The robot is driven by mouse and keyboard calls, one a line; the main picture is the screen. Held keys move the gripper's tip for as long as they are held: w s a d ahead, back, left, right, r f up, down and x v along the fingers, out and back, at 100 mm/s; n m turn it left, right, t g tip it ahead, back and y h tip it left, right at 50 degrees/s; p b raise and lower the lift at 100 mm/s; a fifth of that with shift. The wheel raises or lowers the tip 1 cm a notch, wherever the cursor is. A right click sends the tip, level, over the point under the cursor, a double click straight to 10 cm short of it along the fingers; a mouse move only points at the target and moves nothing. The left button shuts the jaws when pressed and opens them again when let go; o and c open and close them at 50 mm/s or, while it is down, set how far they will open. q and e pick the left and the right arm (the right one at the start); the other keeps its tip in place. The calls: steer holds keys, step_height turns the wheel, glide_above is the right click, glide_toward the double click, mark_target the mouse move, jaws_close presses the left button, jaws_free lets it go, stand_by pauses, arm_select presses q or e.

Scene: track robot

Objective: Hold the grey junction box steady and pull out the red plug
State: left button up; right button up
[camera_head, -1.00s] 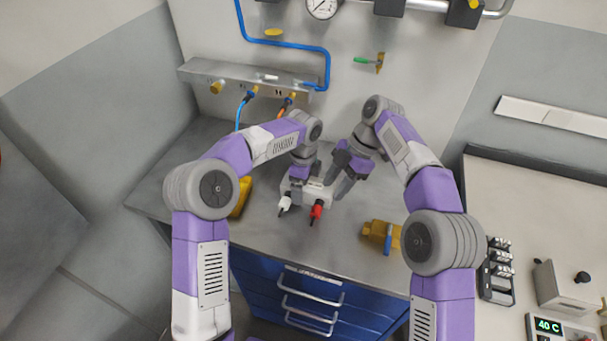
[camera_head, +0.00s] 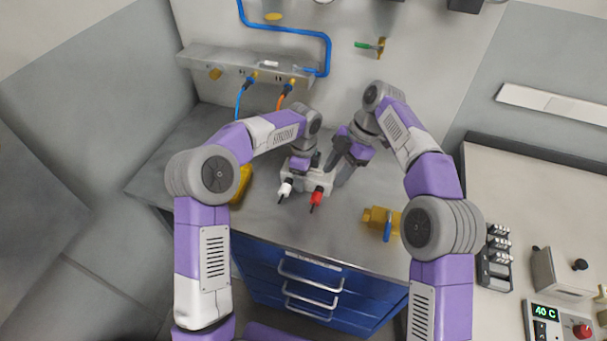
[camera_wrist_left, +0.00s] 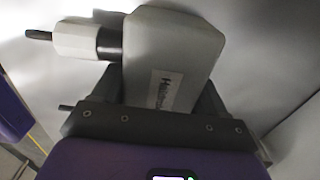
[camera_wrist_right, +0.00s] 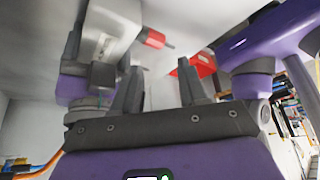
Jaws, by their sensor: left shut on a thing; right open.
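The grey junction box (camera_head: 320,183) stands on the metal bench top. The red plug (camera_head: 317,197) sticks out of its near face, right of a white plug (camera_head: 285,188). My left gripper (camera_wrist_left: 160,88) is shut on the box, one finger on each side. The box body (camera_wrist_left: 175,50) and the white plug (camera_wrist_left: 75,40) show close in the left wrist view. My right gripper (camera_wrist_right: 158,65) is open and empty, beside the box on its right. In the right wrist view the red plug (camera_wrist_right: 152,38) is seated in the box, above and apart from the fingertips.
A yellow fitting with a blue handle (camera_head: 378,219) lies right of the box. A yellow object (camera_head: 242,184) is partly hidden behind my left arm. A socket rail (camera_head: 245,65) with blue and orange cables is at the back. The front bench strip is free.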

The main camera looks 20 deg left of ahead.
mark_target(316, 197)
arm_select(q)
steer(key=c, duration=0.4)
steer(key=shift+c, duration=0.5)
arm_select(e)
steer(key=shift+o, duration=0.6)
steer(key=s+a+m+t+h, duration=0.1)
steer(key=m, duration=0.4)
steer(key=s+a+f+m+t+h, duration=0.1)
steer(key=m, duration=0.5)
steer(key=s+a+f+m+t+h, duration=0.1)
steer(key=m+t, duration=0.1)
steer(key=m, duration=0.3)
steer(key=shift+m, duration=0.3)
steer(key=m, duration=0.1)
steer(key=m+t, duration=0.1)
steer(key=shift+s+a+m+h, duration=0.15)
steer(key=shift+s+m+h, duration=0.1)
steer(key=shift+m+h, duration=0.15)
steer(key=m, duration=0.3)
steer(key=m+t, duration=0.1)
steer(key=shift+s+a, duration=0.3)
steer(key=shift+s, duration=0.1)
steer(key=m, duration=0.1)
steer(key=m+t, duration=0.1)
steer(key=m, duration=0.1)
steer(key=shift+s+a+h, duration=0.15)
steer(key=shift+s+h, duration=0.15)
steer(key=shift+s, duration=0.05)
steer(key=shift+m, duration=0.3)
steer(key=shift+x, duration=4.05)
